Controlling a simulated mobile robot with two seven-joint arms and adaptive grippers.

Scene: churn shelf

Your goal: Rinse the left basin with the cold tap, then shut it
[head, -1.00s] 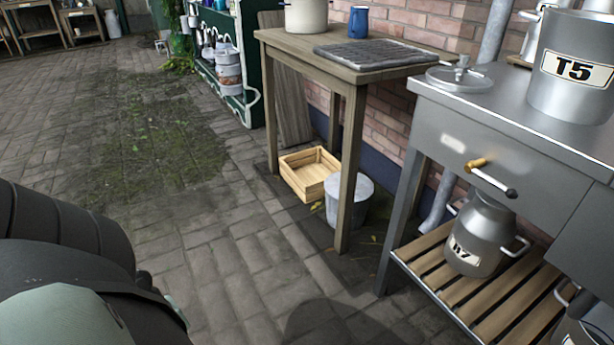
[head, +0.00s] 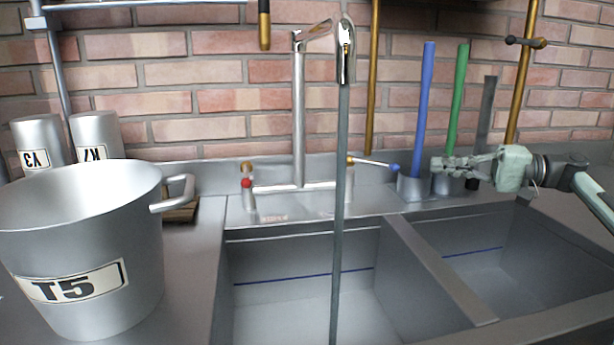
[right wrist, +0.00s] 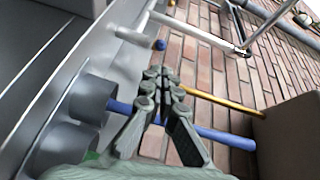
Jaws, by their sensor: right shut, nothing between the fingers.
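The left basin (head: 290,262) is below the tap (head: 298,110). A straight grey length (head: 340,200) runs down from the chrome spout (head: 346,50) into it; I cannot tell whether it is water or a pipe. The cold lever (head: 376,163) with a blue tip sticks out to the right of the tap base. A red knob (head: 246,183) is on the left. My right gripper (head: 437,164) is shut and empty, a little right of the blue tip. In the right wrist view its fingertips (right wrist: 160,73) are apart from the blue tip (right wrist: 159,44). My left gripper is out of view.
A large pot marked T5 (head: 85,270) stands left of the sink. A blue-handled tool (head: 424,105) and a green-handled one (head: 458,105) stand in holders by my right gripper. A divider (head: 435,265) separates the right basin (head: 485,262).

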